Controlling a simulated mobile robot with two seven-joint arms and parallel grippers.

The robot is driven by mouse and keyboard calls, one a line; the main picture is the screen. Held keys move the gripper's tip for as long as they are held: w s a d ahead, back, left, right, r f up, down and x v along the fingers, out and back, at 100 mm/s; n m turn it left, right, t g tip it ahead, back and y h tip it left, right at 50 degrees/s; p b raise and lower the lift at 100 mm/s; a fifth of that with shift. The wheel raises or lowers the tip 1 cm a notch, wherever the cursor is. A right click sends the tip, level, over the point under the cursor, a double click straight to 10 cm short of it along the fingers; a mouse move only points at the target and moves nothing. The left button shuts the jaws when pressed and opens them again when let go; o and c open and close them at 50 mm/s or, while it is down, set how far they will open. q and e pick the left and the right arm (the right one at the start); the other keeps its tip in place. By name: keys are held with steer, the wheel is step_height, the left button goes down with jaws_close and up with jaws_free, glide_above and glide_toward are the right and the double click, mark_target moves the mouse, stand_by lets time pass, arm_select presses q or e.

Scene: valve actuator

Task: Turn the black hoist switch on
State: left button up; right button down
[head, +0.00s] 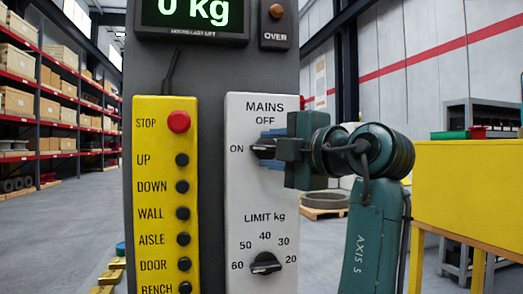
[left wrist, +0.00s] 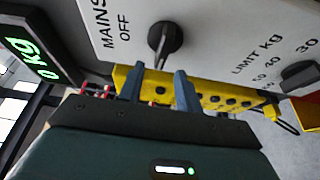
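The black hoist switch (head: 263,149) is a round knob on the light MAINS/LIMIT panel (head: 238,190). Its pointer is turned left, toward the ON label, with OFF above it. The knob also shows in the left wrist view (left wrist: 165,40). My left gripper (head: 270,148) is at the panel, one blue finger above the knob and one below. In the left wrist view its fingers (left wrist: 159,70) are spread, with the knob's pointer end near the gap; I cannot tell whether they touch it. The gripper partly covers the knob. My right gripper is not in view.
The LIMIT kg knob (head: 265,263) sits lower on the panel, pointing toward 60. A yellow pendant (head: 165,200) with a red STOP button (head: 179,122) hangs to the left. The display (head: 193,14) reads 0 kg. A yellow box (head: 470,195) stands at right.

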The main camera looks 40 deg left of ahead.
arm_select(q)
steer(key=v, duration=0.9)
steer(key=shift+d, duration=0.15)
